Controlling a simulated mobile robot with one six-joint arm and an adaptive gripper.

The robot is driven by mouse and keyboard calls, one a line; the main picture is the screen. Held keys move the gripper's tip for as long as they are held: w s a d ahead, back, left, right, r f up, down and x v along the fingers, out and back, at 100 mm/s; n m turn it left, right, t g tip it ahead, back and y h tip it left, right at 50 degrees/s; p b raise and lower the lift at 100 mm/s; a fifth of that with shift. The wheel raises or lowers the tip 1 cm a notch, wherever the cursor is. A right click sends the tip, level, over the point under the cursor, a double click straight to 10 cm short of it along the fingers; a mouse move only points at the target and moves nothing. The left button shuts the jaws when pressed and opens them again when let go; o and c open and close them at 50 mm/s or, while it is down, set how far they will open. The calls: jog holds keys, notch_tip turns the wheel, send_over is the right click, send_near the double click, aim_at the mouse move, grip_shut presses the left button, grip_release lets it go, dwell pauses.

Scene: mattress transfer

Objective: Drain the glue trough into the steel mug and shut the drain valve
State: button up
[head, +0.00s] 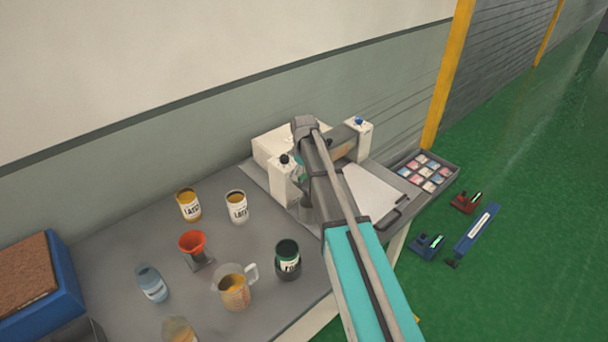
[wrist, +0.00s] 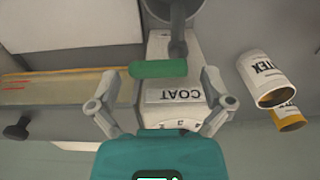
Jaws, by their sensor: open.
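My gripper (wrist: 160,82) is open. In the wrist view its two fingers stand either side of a green bar-shaped handle (wrist: 158,69), with nothing clearly gripped; contact cannot be told. The handle lies beside a white housing marked COAT (wrist: 175,96), upside down here. A tan and yellowish strip (wrist: 65,88), possibly the glue trough, runs left from the housing. In the head view the white coating machine (head: 284,185) stands against the wall, partly hidden by my arm. A grey vessel-like shape (head: 307,212), possibly the steel mug, shows below the housing beside my arm.
A sample tray (head: 428,172) lies right.

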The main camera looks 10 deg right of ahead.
jog(key=c, duration=1.1)
jog(key=shift+o, duration=0.2)
jog(key=shift+s+m, duration=0.1)
jog(key=shift+m, duration=0.2)
jog(key=m, duration=0.4)
jog(key=shift+s+d, duration=0.15)
jog(key=shift+s, duration=0.2)
jog(key=m, duration=0.4)
jog(key=shift+s+m, duration=0.3)
jog(key=shift+s, duration=0.1)
jog(key=m, duration=0.4)
jog(key=shift+s+a+m, duration=0.2)
jog(key=shift+s+m, duration=0.1)
jog(key=shift+s+a+m, duration=0.15)
jog(key=shift+m, duration=0.95)
jog(key=shift+s+a+m, duration=0.1)
jog(key=shift+m, duration=1)
